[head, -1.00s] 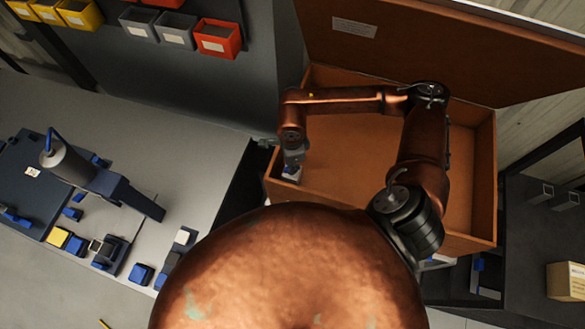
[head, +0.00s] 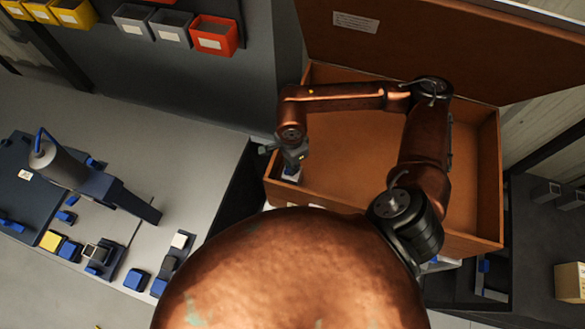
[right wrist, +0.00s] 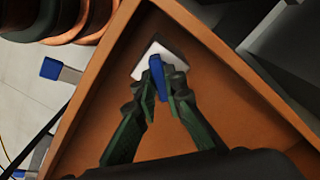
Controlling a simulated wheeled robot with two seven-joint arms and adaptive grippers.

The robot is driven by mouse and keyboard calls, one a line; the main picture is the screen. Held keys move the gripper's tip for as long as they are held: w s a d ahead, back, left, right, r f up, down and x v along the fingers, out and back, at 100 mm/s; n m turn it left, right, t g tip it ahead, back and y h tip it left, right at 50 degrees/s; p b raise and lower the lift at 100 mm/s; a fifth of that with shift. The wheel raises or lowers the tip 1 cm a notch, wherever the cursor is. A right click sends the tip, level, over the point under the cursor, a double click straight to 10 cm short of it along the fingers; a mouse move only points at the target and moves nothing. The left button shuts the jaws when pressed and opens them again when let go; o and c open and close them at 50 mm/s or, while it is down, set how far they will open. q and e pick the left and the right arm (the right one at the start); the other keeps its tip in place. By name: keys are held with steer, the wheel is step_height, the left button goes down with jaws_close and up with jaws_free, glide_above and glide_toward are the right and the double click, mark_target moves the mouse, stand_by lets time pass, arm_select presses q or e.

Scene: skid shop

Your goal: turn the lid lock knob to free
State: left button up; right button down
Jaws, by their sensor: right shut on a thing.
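The lid lock knob is a blue grip (right wrist: 157,80) on a white plate (right wrist: 152,58) in a corner of the brown open box. My right gripper (right wrist: 160,88) is shut on the knob, with one dark finger on each side of the blue grip. In the head view my right gripper (head: 293,163) reaches down just inside the box's left wall, and it hides most of the knob there. The box's lid (head: 430,45) stands raised at the back with a white label on it. My left gripper is not in view.
The box (head: 482,170) is otherwise empty where it shows. A grey bench (head: 190,130) at the left holds a grey tool with blue and yellow blocks. Red, grey and yellow bins (head: 214,36) hang at the upper left. A carton (head: 570,283) is at the lower right.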

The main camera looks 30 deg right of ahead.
steer(key=shift+f+n+b, duration=0.15)
steer(key=shift+n+b, duration=0.8)
steer(key=shift+n, duration=0.25)
steer(key=shift+n+b, duration=0.3)
steer(key=shift+n, duration=0.2)
steer(key=shift+n+b, duration=1.85)
steer(key=shift+n, duration=0.45)
steer(key=c, duration=1.9)
jaws_free()
steer(key=shift+c, duration=0.2)
steer(key=shift+r, duration=0.2)
